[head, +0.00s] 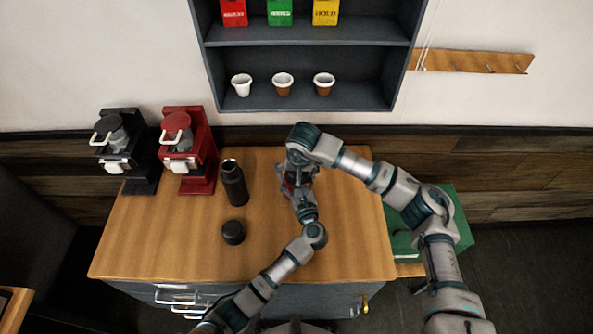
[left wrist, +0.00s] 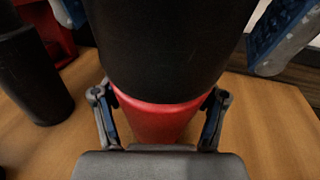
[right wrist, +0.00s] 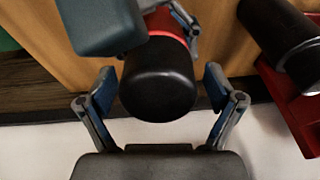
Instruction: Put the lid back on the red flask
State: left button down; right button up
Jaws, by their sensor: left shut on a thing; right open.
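The red flask (left wrist: 160,122) stands on the wooden table with my left gripper (left wrist: 160,112) shut around its red body. A wide black lid (left wrist: 180,45) sits on top of it, meeting the red body with no gap that I can see. In the right wrist view the black lid (right wrist: 158,85) is between the fingers of my right gripper (right wrist: 160,92), which is open with space on both sides. The red body (right wrist: 165,22) shows behind it. In the head view the two grippers meet over the flask and mostly hide it.
A black flask (head: 234,185) stands left of the grippers, with a loose black cap (head: 233,232) in front. Black (head: 128,150) and red (head: 188,150) brewers stand at the back left. A shelf (head: 300,45) with small cups hangs behind. The table's right side (head: 355,225) is clear.

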jog(key=c, duration=1.2)
jog(key=m, duration=0.8)
jog(key=shift+m, duration=0.4)
jog(key=m, duration=0.5)
jog(key=shift+f, duration=0.1)
jog(key=m, duration=0.3)
jog(key=shift+d, duration=0.1)
jog(key=m, duration=2.1)
jog(key=shift+f, duration=0.1)
jog(key=m, duration=0.8)
jog(key=shift+s+m, duration=0.1)
jog(key=shift+m, duration=0.2)
jog(key=m, duration=0.5)
jog(key=shift+m, duration=0.3)
jog(key=m, duration=0.2)
jog(key=shift+f+m, duration=0.1)
jog(key=shift+m, duration=0.2)
jog(key=m, duration=0.4)
jog(key=shift+a, duration=0.25)
jog(key=shift+d+m, duration=0.15)
jog(key=shift+m, duration=0.55)
